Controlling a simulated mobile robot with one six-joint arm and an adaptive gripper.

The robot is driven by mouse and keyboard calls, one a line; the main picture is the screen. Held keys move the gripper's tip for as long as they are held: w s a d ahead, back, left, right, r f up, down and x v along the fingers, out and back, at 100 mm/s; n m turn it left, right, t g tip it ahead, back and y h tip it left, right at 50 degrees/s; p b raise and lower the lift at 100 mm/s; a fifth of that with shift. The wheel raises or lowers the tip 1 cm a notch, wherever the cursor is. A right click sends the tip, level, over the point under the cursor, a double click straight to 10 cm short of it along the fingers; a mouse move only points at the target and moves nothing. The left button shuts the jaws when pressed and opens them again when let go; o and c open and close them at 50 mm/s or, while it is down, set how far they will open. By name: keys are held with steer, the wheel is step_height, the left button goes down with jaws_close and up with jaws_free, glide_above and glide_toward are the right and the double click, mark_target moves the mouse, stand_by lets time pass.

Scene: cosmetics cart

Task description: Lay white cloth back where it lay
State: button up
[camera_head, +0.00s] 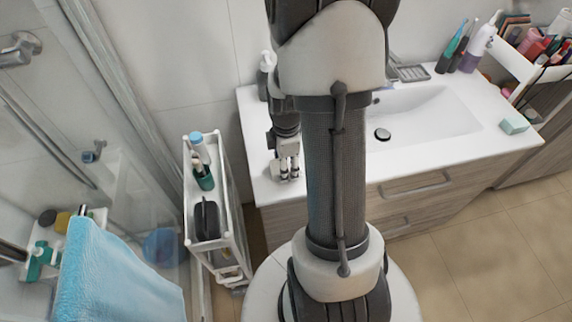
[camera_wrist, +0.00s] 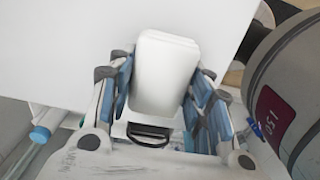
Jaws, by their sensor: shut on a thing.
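My gripper (camera_head: 288,168) points down over the left part of the white sink counter (camera_head: 252,125), beside the basin. In the wrist view my gripper (camera_wrist: 164,92) has its blue-padded fingers on both sides of the white cloth (camera_wrist: 166,70), a smooth, rounded, folded-looking block, and is shut on it. The white counter surface (camera_wrist: 75,45) fills the background behind the cloth. In the head view the cloth is too small and too white against the counter to make out clearly. I cannot tell whether it touches the counter.
A narrow white cart (camera_head: 226,248) stands left of the counter, with bottles (camera_head: 201,160) and a black pouch (camera_head: 207,220). The basin (camera_head: 430,118) lies right of my arm. A light blue towel (camera_head: 115,275) hangs at lower left.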

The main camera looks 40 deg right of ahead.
steer(key=shift+f, duration=0.15)
steer(key=o, duration=0.9)
steer(key=shift+o, duration=0.2)
step_height(320, 180, up, 12)
steer(key=p, duration=0.4)
steer(key=s+a+r+m+t, duration=0.15)
steer(key=a+r+m, duration=0.35)
steer(key=a+r, duration=0.6)
steer(key=s+a+r+m+t, duration=0.3)
steer(key=s+a+r+m, duration=0.2)
steer(key=a, duration=0.4)
steer(key=s+m, duration=0.1)
steer(key=s, duration=0.1)
steer(key=shift+s+a+m, duration=0.15)
steer(key=shift+s+m, duration=0.15)
steer(key=shift+s, duration=0.1)
